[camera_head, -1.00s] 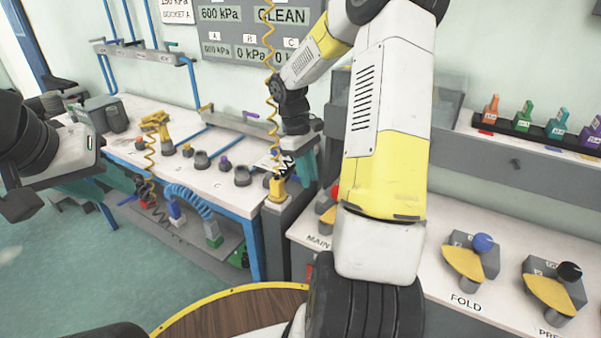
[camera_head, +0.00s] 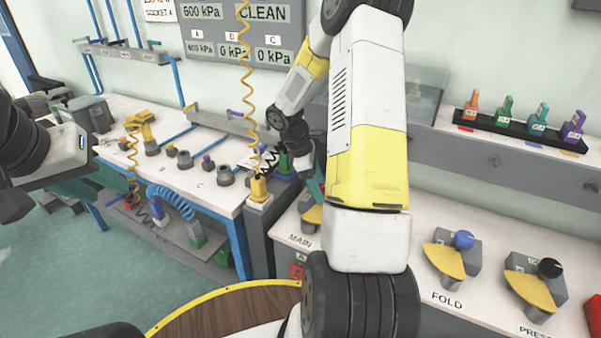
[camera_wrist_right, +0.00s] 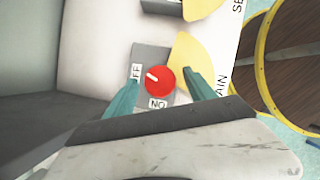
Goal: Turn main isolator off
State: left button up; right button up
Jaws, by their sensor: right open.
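The main isolator is a round red knob (camera_wrist_right: 159,80) on a grey plate in the right wrist view. Its white mark slants toward the upper left, on the side of the partly hidden OFF label (camera_wrist_right: 136,72). A second label (camera_wrist_right: 157,104), upside down, reads ON. My right gripper (camera_wrist_right: 163,79) is open, its teal fingers on either side of the knob; contact cannot be told. In the head view the right gripper (camera_head: 316,182) is by the MAIN label (camera_head: 299,240), and the red knob is hidden. My left gripper (camera_head: 85,184) is at the far left, its opening unclear.
A yellow plate (camera_wrist_right: 190,58) lies close beside the knob. The FOLD control (camera_head: 447,255) and another control (camera_head: 533,283) stand to the right. A yellow coiled hose (camera_head: 248,100) hangs left of my right arm. A workbench (camera_head: 178,180) with fittings is at left.

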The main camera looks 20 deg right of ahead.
grip_shut()
dwell(0.3)
jog(key=n+t, duration=0.1)
jog(key=n, duration=0.3)
jog(key=shift+s+n+t+h, duration=0.1)
jog(key=shift+n+t+h, duration=0.2)
jog(key=shift+n+t, duration=0.1)
grip_release()
jog(key=shift+a+r, duration=0.1)
